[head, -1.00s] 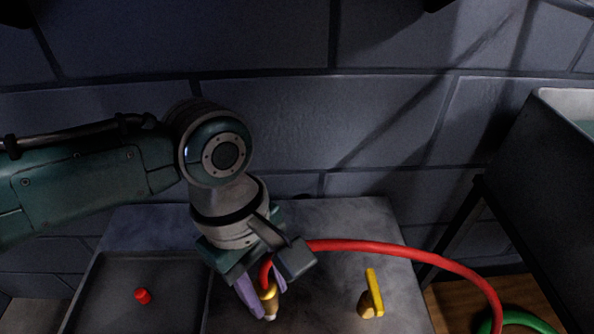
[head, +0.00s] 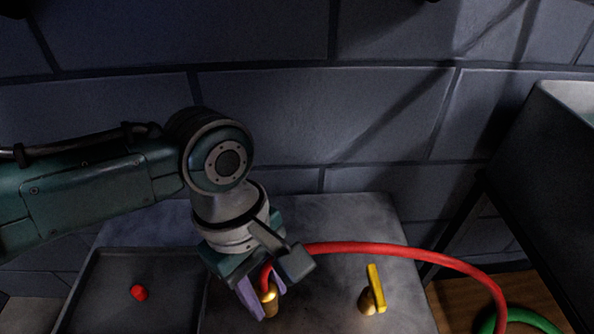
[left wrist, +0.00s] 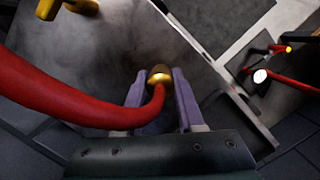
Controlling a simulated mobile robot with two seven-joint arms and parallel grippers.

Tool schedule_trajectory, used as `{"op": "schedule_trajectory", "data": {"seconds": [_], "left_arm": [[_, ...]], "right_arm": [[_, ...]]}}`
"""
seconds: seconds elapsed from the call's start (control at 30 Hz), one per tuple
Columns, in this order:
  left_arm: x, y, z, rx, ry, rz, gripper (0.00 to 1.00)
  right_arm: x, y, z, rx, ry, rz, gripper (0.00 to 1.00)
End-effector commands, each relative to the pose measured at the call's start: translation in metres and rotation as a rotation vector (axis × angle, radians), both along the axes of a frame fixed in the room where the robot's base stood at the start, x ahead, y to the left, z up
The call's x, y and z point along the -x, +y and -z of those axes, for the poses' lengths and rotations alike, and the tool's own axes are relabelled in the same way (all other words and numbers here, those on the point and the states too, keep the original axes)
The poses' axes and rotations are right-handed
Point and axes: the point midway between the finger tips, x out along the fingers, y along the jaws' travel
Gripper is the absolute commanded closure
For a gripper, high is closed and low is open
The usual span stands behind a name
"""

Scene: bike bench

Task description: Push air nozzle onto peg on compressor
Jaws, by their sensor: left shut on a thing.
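The air nozzle (head: 270,304) is a brass fitting on the end of a red hose (head: 400,252). My left gripper (head: 263,300) is shut on it, with one purple finger on each side. The nozzle points down at the grey compressor top (head: 330,225), close to the surface. In the left wrist view the nozzle (left wrist: 159,76) sits between the fingertips (left wrist: 158,82), and the hose curves off to the left. I cannot make out the peg; the nozzle's lower end hides whatever is under it. My right gripper is not in view.
A brass valve with a yellow handle (head: 376,288) stands right of the nozzle. A dark tray (head: 105,270) on the left holds a small red piece (head: 139,293). A brick wall (head: 270,110) is behind. A green hose (head: 520,318) lies at lower right.

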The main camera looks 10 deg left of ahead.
Motion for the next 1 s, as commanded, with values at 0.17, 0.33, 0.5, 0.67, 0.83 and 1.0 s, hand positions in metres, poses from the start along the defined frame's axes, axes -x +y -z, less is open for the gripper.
{"op": "schedule_trajectory", "data": {"seconds": [0.17,0.33,0.5,0.67,0.83,1.0], "left_arm": [[0.0,0.0,0.004,0.001,0.0,0.0,1.0],[0.0,0.0,0.006,0.001,-0.001,0.001,0.61],[0.0,0.0,0.006,0.001,-0.001,0.001,0.42],[0.0,0.0,0.006,0.001,-0.001,0.001,0.28],[0.0,0.0,0.006,0.0,0.0,0.0,0.28],[-0.001,0.002,-0.008,0.001,-0.002,0.0,0.28]], "right_arm": [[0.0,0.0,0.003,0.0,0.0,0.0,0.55],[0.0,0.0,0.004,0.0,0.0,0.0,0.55],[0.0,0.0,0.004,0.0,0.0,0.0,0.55],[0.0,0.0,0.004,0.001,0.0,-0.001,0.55],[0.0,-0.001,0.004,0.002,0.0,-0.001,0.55],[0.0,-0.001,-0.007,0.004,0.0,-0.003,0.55]]}}
